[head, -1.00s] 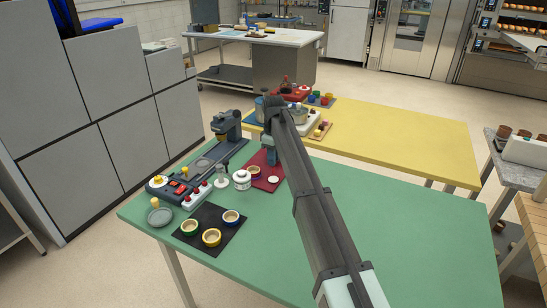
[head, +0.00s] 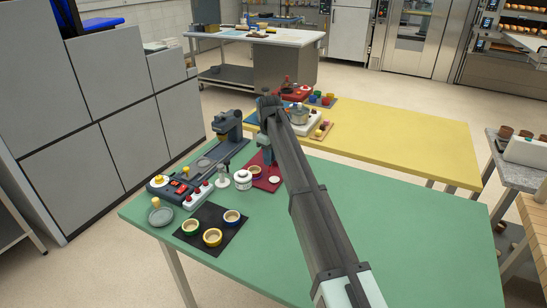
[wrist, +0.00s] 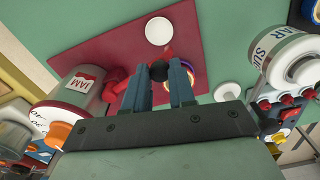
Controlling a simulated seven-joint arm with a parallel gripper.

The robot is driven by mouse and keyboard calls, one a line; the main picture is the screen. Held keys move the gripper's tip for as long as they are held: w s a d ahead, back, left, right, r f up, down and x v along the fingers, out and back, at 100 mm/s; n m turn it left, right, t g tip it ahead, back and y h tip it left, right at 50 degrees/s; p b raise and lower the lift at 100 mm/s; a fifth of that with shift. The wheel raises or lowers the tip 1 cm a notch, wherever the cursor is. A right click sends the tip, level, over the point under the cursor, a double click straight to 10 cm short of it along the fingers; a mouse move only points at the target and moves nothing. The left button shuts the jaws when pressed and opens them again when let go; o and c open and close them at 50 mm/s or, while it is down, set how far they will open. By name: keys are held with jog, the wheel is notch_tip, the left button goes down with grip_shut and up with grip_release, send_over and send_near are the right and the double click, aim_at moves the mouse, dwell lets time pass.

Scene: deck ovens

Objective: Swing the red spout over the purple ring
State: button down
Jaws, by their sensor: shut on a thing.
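A jam dispenser (wrist: 82,88), a jar marked JAM, lies at the left of the wrist view, with the red spout (wrist: 117,84) reaching from it toward my fingers. My gripper (wrist: 170,70) is shut on the spout's dark-tipped end, though the fingers hide much of the contact. The purple ring (wrist: 189,76) is partly hidden behind the right finger, on the red mat (wrist: 112,40). In the head view my gripper (head: 266,150) is low over the back of that mat, close to the ring (head: 256,171). My arm hides the dispenser there.
A white disc (head: 274,180) lies on the mat. Several rings lie on a black mat (head: 206,244) in front. The right of the green table (head: 400,230) is clear.

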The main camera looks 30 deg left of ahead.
jog(key=a+m, duration=0.3)
jog(key=m, duration=0.1)
jog(key=shift+s+a, duration=0.1)
jog(key=shift+a, duration=0.25)
jog(key=shift+w+a+m, duration=0.25)
jog(key=shift+a+m, duration=0.9)
jog(key=shift+m, duration=0.45)
jog(key=shift+a, duration=0.1)
jog(key=c, duration=0.9)
grip_release()
jog(key=shift+c, duration=0.2)
notch_tip(320, 180, up, 14)
jog(key=shift+f, duration=0.1)
